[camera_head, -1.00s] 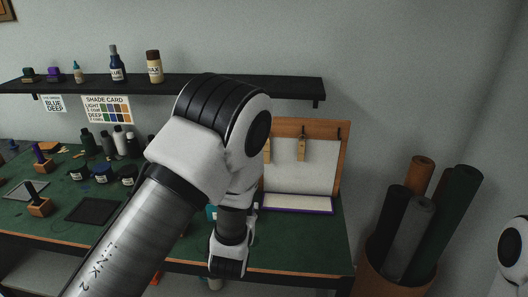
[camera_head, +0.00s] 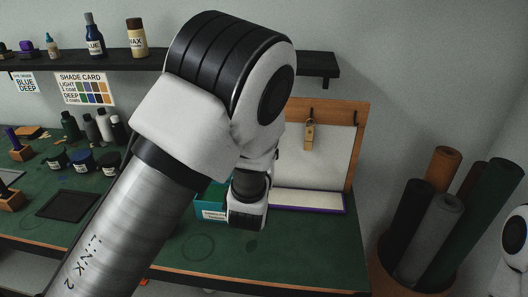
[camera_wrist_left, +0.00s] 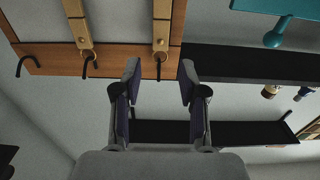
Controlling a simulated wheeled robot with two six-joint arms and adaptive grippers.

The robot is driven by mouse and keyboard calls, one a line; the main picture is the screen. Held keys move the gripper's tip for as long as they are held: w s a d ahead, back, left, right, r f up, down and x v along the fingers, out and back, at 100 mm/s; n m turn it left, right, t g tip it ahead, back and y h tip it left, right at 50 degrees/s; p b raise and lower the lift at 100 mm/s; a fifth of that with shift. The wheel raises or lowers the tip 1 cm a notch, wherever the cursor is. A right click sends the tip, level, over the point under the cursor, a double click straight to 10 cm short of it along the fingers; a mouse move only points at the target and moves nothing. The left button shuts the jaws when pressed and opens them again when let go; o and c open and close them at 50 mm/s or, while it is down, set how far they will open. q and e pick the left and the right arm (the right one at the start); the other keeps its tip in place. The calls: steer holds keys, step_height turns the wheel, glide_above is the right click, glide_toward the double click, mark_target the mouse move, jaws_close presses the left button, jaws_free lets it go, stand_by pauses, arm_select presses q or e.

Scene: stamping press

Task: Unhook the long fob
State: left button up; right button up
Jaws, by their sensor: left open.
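Two wooden fobs hang from dark hooks on a wood-framed board (camera_head: 360,145). The head view shows one fob (camera_head: 309,135); my arm hides the other. The wrist view, upside down, shows that same fob (camera_wrist_left: 80,28) at left and the second fob (camera_wrist_left: 162,28) to its right. Both run out of the top of that picture, so I cannot tell which is the long one. My left gripper (camera_wrist_left: 160,68) is open and empty. In the wrist view its fingertips lie either side of the second fob's hook (camera_wrist_left: 158,68); depth is unclear. My right gripper is out of view.
An empty hook (camera_wrist_left: 30,62) is at the board's end. A purple-edged tray (camera_head: 310,202) lies below the board, beside a teal box (camera_head: 205,205). A black shelf (camera_head: 318,65) runs along the wall. Rolls (camera_head: 435,215) stand in a bin at right.

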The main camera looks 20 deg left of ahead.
arm_select(q)
steer(key=x, duration=0.7)
steer(key=shift+w+a+p, duration=0.15)
steer(key=shift+w+p, duration=0.15)
steer(key=shift+w, duration=0.25)
steer(key=shift+c, duration=1.3)
jaws_close()
steer(key=shift+s, duration=0.1)
steer(key=shift+r, duration=0.1)
steer(key=shift+r, duration=0.1)
steer(key=shift+s+d+r+p, duration=0.15)
steer(key=shift+s+r, duration=0.15)
steer(key=shift+s, duration=0.3)
steer(key=shift+s+d+r+p, duration=0.1)
steer(key=shift+s+r, duration=0.2)
steer(key=shift+s, duration=0.3)
steer(key=shift+s+d+r+p, duration=0.15)
steer(key=shift+s+r, duration=0.2)
steer(key=shift+s, duration=0.25)
steer(key=shift+s, duration=0.1)
